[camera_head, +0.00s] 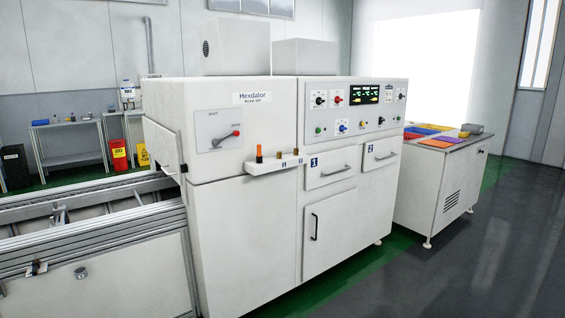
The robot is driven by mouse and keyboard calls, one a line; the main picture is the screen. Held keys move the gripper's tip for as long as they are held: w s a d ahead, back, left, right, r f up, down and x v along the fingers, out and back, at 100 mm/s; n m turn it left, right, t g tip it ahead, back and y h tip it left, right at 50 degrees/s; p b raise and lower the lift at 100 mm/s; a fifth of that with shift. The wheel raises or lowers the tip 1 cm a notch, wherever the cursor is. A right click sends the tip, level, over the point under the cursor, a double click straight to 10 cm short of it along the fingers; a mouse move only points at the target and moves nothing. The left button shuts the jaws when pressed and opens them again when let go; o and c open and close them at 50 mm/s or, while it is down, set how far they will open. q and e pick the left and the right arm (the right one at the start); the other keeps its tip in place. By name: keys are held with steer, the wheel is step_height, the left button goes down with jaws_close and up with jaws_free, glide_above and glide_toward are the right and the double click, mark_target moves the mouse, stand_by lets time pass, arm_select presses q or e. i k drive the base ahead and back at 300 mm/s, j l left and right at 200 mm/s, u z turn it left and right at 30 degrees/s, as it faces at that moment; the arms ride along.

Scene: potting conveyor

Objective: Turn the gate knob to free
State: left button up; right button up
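Small labels stand at the plate's upper left and upper right, too small to read surely. Neither of my grippers is in view, and nothing touches the knob.
A narrow shelf (262,168) with small orange and dark items juts out below and right of the plate. Metal conveyor rails (90,225) run into the machine's left side. A cabinet (435,190) with coloured trays stands at the right. The floor (480,270) at front right is clear.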

mark_target(184, 167)
steer(key=i+j, duration=0.15)
steer(key=j, duration=0.25)
steer(key=i+j, duration=0.15)
steer(key=j, duration=0.2)
steer(key=i+j, duration=0.15)
steer(key=j, duration=0.25)
steer(key=i+j, duration=0.15)
steer(key=j, duration=0.25)
steer(key=i+j, duration=0.15)
steer(key=j, duration=0.2)
steer(key=i+j, duration=0.2)
steer(key=j, duration=0.2)
